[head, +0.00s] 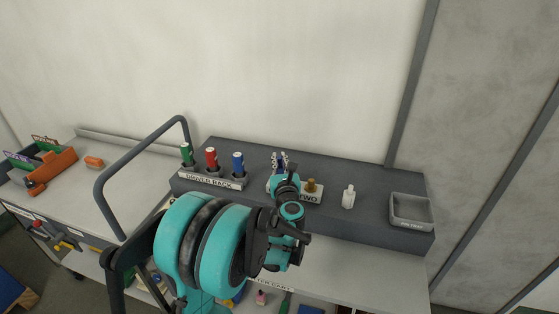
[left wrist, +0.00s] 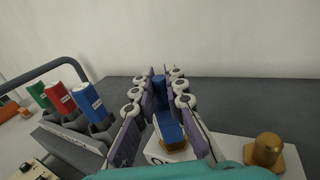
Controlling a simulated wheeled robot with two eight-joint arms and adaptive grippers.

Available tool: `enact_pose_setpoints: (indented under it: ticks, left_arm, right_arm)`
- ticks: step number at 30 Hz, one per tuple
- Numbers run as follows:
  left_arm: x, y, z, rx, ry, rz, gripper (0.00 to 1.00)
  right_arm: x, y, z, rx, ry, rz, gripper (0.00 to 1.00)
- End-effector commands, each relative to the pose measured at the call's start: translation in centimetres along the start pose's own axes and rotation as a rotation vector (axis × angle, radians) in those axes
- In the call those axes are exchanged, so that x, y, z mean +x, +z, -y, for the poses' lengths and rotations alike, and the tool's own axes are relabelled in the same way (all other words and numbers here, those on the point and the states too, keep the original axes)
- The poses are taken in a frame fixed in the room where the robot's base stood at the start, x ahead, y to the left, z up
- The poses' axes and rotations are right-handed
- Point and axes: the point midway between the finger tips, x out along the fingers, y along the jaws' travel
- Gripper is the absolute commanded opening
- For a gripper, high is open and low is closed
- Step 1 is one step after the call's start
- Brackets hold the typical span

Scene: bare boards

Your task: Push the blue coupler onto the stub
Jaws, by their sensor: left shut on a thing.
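The blue coupler (left wrist: 168,128) is between the purple pads of my left gripper (left wrist: 160,100), which is shut on it. In the left wrist view, brass shows (left wrist: 177,145) directly below the coupler's lower end. I cannot tell whether the coupler is seated on it or just touching it. Another brass stub (left wrist: 268,150) stands bare to the right on the block; it also shows in the head view (head: 311,185).
The driver rack (head: 212,180) with green, red and blue handles stands left of the gripper on the dark raised shelf (head: 375,218). A white bottle-like piece (head: 348,197) and a grey tray (head: 411,212) are to the right. A grey rail (head: 118,180) rises at left.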

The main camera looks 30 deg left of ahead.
Motion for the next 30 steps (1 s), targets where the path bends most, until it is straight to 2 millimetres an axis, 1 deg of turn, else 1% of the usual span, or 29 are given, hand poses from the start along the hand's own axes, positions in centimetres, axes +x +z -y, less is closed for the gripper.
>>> enact_pose_setpoints:
  ticks: [16,17,18,19,27,30]
  left_arm:
    - [0.0,-1.5,0.0,0.0,0.0,0.0,0.0]
    - [0.0,-1.4,0.0,0.0,0.0,0.0,0.17]
    - [0.0,-1.4,0.0,0.0,0.0,0.0,0.27]
    - [0.0,-1.4,0.0,0.0,0.0,0.0,0.35]
    - [0.0,-1.4,0.0,0.0,0.0,0.0,0.36]
    - [-0.4,-1.3,0.0,0.0,-0.001,0.0,0.36]
  right_arm:
    - [1.1,0.8,0.0,0.0,0.0,0.0,0.55]
    - [1.0,0.8,0.0,0.0,0.0,0.0,0.55]
    - [1.0,0.7,0.0,0.0,0.0,0.0,0.55]
    - [1.0,0.7,0.0,0.0,0.0,0.0,0.55]
    - [1.0,0.7,0.0,0.0,0.0,0.0,0.55]
    - [1.0,0.7,0.0,0.0,0.0,0.0,0.55]
